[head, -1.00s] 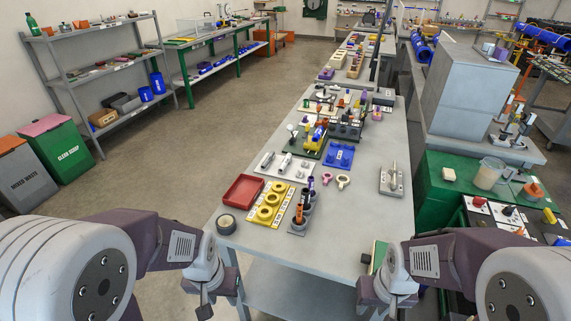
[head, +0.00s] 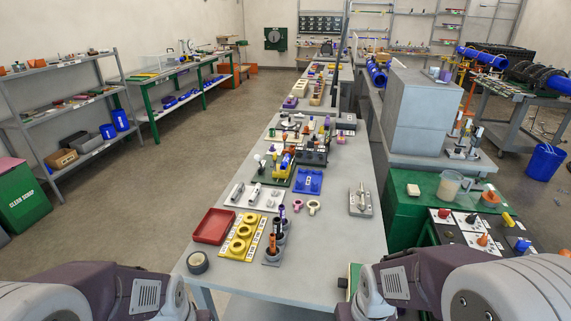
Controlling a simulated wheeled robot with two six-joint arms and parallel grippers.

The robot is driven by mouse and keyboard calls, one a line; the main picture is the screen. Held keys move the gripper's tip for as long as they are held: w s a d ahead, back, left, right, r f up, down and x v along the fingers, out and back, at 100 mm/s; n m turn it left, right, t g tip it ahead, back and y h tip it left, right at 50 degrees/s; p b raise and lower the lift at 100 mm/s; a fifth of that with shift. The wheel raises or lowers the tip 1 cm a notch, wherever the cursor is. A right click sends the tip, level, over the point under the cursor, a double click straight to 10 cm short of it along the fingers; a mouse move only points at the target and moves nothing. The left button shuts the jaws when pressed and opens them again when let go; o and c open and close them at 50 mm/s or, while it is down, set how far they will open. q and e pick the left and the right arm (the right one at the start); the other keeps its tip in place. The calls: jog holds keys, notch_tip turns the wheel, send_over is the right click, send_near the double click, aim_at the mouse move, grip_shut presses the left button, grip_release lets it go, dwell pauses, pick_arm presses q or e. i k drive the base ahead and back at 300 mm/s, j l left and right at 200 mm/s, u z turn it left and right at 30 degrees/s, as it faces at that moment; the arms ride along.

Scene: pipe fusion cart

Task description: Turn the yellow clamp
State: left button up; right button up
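At the far right stands a cart (head: 497,93) carrying blue pipe (head: 482,56) and black ringed parts (head: 520,72). I cannot pick out a yellow clamp on it at this distance. A yellow piece (head: 276,167) with a blue cylinder sits on a dark green plate on the long grey table; I cannot tell whether it is a clamp. My two arms come in at the lower left and lower right. Both grippers' fingers lie below the picture's edge, far from the cart.
The long grey table (head: 340,240) stands directly ahead, with a red tray (head: 214,226) and black tape roll (head: 198,263). A green bench (head: 414,216) and grey cabinet (head: 417,115) stand between me and the cart. A blue bucket (head: 545,162) stands on the floor at right.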

aim_at(275, 155)
jog(key=j+u, duration=0.5)
jog(key=i+j+u, duration=0.2)
jog(key=j+u, duration=0.3)
jog(key=i+j+u, duration=0.15)
jog(key=j+u, duration=0.15)
jog(key=u, duration=0.2)
jog(key=i+j+u, duration=0.15)
jog(key=i+j, duration=0.15)
jog(key=i, duration=0.2)
jog(key=i+j+u, duration=0.1)
jog(key=i, duration=0.45)
jog(key=i+l+z, duration=0.25)
jog(key=i+z, duration=0.15)
jog(key=i+l+z, duration=0.15)
jog(key=i+z, duration=0.7)
jog(key=i+j+z, duration=0.1)
jog(key=i+z, duration=0.35)
jog(key=i+j+z, duration=0.4)
jog(key=i+l+z, duration=0.2)
jog(key=i+z, duration=1)
jog(key=z, duration=0.15)
jog(key=i+j+z, duration=0.2)
jog(key=i+z, duration=0.25)
jog(key=k, duration=0.1)
